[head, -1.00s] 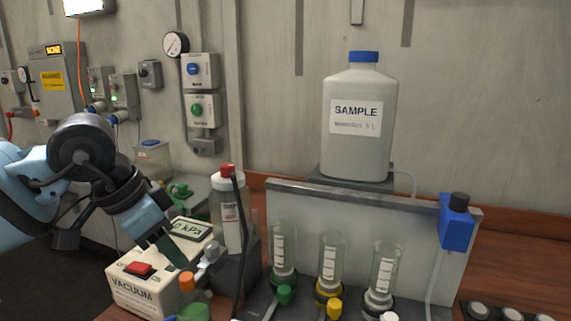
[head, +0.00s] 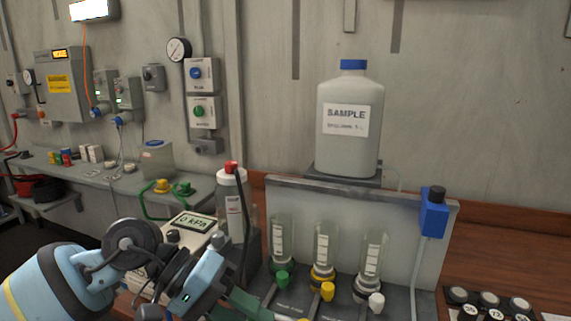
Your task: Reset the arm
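My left arm comes in from the lower left, and its wrist and gripper (head: 240,303) now sit low in the head view, in front of the vacuum box (head: 172,236). The gripper's dark green fingers run toward the bottom edge; whether they are open or shut I cannot tell. The wrist covers much of the vacuum box, whose display reads 0 kPa. My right gripper is not in view.
A rack (head: 300,193) bears a white SAMPLE jug (head: 349,122) and several clear cylinders with green, yellow and white valves. A red-capped bottle (head: 232,205) stands left of it. Round dark-rimmed containers (head: 489,301) lie at right. A side bench (head: 110,182) stands behind left.

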